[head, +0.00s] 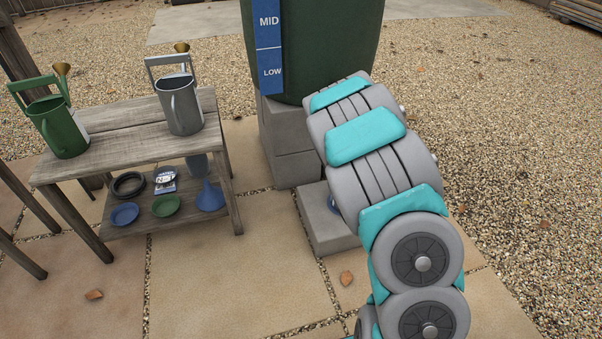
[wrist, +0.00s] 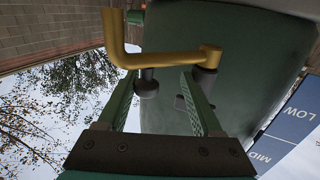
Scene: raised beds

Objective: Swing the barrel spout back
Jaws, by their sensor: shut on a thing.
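The dark green barrel (head: 340,45) stands at top centre in the head view, and its wall also fills much of the wrist view (wrist: 255,60). In the wrist view the brass barrel spout (wrist: 175,59) runs across in front of the barrel, with a bent pipe end at left and a round joint at right. A dark knob (wrist: 148,88) shows just below the spout. My gripper (wrist: 158,74) is at the spout, one finger on each side of the knob, shut on the spout; the exact contact is hard to see. In the head view my arm hides the spout and gripper.
Grey blocks (head: 292,145) support the barrel, with a lower block (head: 325,222) in front. A wooden bench (head: 125,140) at left holds a green watering can (head: 58,125) and a grey one (head: 180,105). Small dishes and a blue funnel (head: 210,197) sit on its shelf. Gravel at right is open.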

